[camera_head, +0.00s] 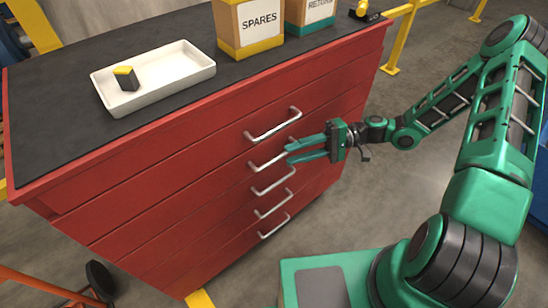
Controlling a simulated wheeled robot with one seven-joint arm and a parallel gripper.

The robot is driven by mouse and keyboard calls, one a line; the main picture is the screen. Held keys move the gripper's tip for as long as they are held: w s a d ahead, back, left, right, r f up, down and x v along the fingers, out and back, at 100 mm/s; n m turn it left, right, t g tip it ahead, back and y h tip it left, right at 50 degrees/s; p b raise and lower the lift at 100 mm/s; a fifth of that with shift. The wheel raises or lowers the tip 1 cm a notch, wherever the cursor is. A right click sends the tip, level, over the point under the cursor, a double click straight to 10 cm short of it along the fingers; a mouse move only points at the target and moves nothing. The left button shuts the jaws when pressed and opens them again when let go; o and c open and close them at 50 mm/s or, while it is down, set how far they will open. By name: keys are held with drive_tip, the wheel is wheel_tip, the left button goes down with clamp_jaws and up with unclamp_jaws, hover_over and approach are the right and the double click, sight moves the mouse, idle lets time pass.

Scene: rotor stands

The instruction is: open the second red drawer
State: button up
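The red cabinet (150,205) has several drawers stacked down its front, all flush with it. Each has a silver bar handle. The second drawer's handle (266,161) is just below the top drawer's handle (273,126). My green gripper (288,154) comes in from the right, its fingers pointing left at the right part of the second handle. The two fingers are apart with a gap between them. The upper finger covers part of that handle. I cannot tell whether the bar lies between the fingers or whether they touch it.
The third drawer's handle (273,181) is close below the fingers. On the dark cabinet top are a white tray (160,92) holding a small yellow-and-black block (126,78), a SPARES box (250,28) and a RETURNS box (310,14). An orange wheeled frame (45,287) stands at lower left.

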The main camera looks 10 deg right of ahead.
sight(276, 157)
drive_tip(key=shift+x, duration=3.2)
